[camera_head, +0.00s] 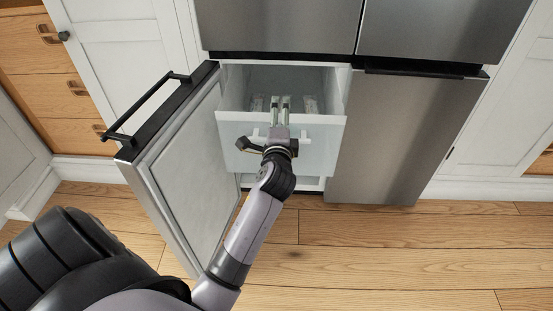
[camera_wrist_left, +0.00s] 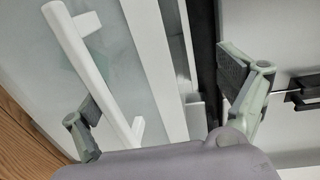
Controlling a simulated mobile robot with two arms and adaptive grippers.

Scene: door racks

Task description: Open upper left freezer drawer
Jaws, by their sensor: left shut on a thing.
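The upper left freezer drawer (camera_head: 329,130) is a pale translucent bin with a white bar handle (camera_head: 305,138) across its front. Its inside shows from above and it stands partly out of the fridge. My left gripper (camera_head: 281,104) reaches over the drawer front, its fingertips above the handle. In the left wrist view, the handle (camera_wrist_left: 82,62) and the drawer's white front rim (camera_wrist_left: 155,62) lie between the fingers of the left gripper (camera_wrist_left: 163,97). It is shut on the drawer front; the exact contact is hard to see. My right gripper is not in view.
The left freezer door (camera_head: 188,165) is swung open to the left, with a black bar handle (camera_head: 145,108). The right freezer door (camera_head: 395,140) is closed. White cabinets stand on both sides. The wooden floor (camera_head: 360,255) in front is clear.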

